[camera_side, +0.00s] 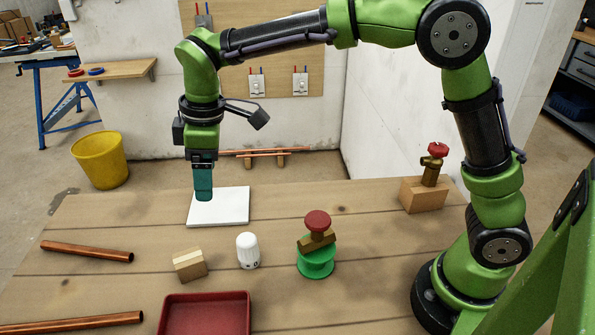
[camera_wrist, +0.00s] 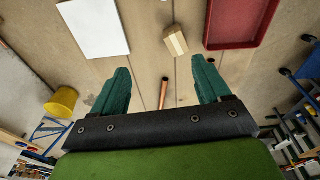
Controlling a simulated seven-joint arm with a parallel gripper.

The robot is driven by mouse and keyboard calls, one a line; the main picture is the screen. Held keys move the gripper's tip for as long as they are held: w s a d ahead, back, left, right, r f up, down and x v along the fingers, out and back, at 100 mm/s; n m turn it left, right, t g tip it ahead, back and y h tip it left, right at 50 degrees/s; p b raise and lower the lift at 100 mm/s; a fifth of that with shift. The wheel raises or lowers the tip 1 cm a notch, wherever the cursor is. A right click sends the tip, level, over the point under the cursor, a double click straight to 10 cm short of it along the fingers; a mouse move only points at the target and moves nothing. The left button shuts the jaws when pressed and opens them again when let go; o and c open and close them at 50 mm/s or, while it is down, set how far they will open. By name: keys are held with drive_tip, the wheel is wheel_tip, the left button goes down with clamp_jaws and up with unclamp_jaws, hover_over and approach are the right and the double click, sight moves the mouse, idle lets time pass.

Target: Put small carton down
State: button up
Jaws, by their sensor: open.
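The small carton (camera_side: 189,264) is a tan box with a pale band, standing on the plank table left of the white knob. It also shows in the wrist view (camera_wrist: 175,41), beyond the fingertips and apart from them. My gripper (camera_side: 204,192) has teal fingers and hangs near the left edge of the white square plate (camera_side: 232,207), farther back than the carton. In the wrist view my gripper (camera_wrist: 160,83) has its two fingers wide apart with nothing between them. The white plate (camera_wrist: 93,28) is bare in both views.
A red tray (camera_side: 205,318) lies at the table's front. A white knob (camera_side: 248,251) and a green round stand (camera_side: 316,262) bearing a red-handled valve (camera_side: 318,227) are right of the carton. Copper pipes (camera_side: 87,251) lie at left. A wooden block (camera_side: 423,196) holds another valve.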

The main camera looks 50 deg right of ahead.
drive_tip(key=s+d+r+m+t+y, duration=0.1)
drive_tip(key=s+d+r+m+t, duration=0.1)
drive_tip(key=s+d+r+m, duration=0.25)
drive_tip(key=s+d+r+m+t, duration=0.1)
drive_tip(key=s+d+r+m, duration=0.15)
drive_tip(key=s+d, duration=0.4)
drive_tip(key=s+d+f+m+t, duration=0.3)
drive_tip(key=s+d+m, duration=0.3)
drive_tip(key=s+m, duration=0.1)
drive_tip(key=shift+s+f, duration=0.2)
drive_tip(key=shift+s, duration=0.65)
